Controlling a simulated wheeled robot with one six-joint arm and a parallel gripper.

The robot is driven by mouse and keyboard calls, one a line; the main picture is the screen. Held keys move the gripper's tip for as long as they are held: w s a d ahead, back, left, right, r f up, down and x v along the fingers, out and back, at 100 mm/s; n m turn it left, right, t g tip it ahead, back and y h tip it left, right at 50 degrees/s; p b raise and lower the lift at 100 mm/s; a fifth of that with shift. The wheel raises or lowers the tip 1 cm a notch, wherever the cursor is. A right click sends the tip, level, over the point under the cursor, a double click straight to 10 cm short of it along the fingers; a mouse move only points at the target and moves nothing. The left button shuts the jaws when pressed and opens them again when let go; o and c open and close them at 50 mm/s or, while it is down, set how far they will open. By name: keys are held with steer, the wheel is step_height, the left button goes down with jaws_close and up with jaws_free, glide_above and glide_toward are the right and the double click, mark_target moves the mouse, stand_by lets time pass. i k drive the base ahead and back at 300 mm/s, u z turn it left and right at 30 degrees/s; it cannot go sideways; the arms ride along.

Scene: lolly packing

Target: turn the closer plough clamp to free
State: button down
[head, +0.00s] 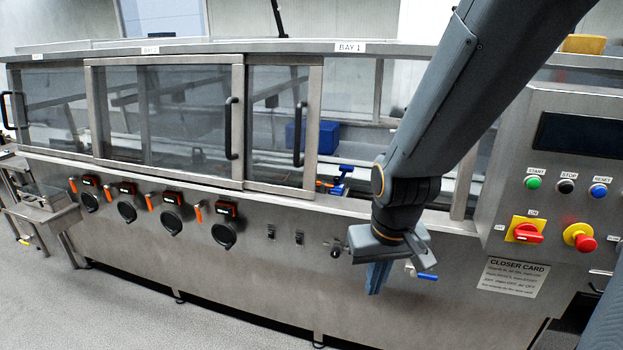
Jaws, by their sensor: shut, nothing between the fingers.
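A blue-handled clamp-like fitting (342,178) sits inside the machine, just past the right end of the glass doors. A small lever with a blue grip (427,276) sticks out from the front panel, right of my gripper. No label marks either one as the closer plough clamp, and I cannot read a free or locked position. My gripper (375,280) is shut and empty, pointing down in front of the panel. It appears apart from both blue handles. My gripper and wrist hide part of the panel behind them.
Sliding glass doors (165,115) with black handles cover the left; the bay right of them is open. Several black knobs (224,234) with orange levers line the panel. The control box (570,140) has a red rotary switch (528,233) and emergency stop (580,237).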

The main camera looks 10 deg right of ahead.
mark_target(318, 183)
steer(key=u, duration=0.2)
steer(key=k, duration=0.25)
steer(key=z, duration=0.85)
steer(key=i, duration=1.05)
steer(key=u, duration=0.45)
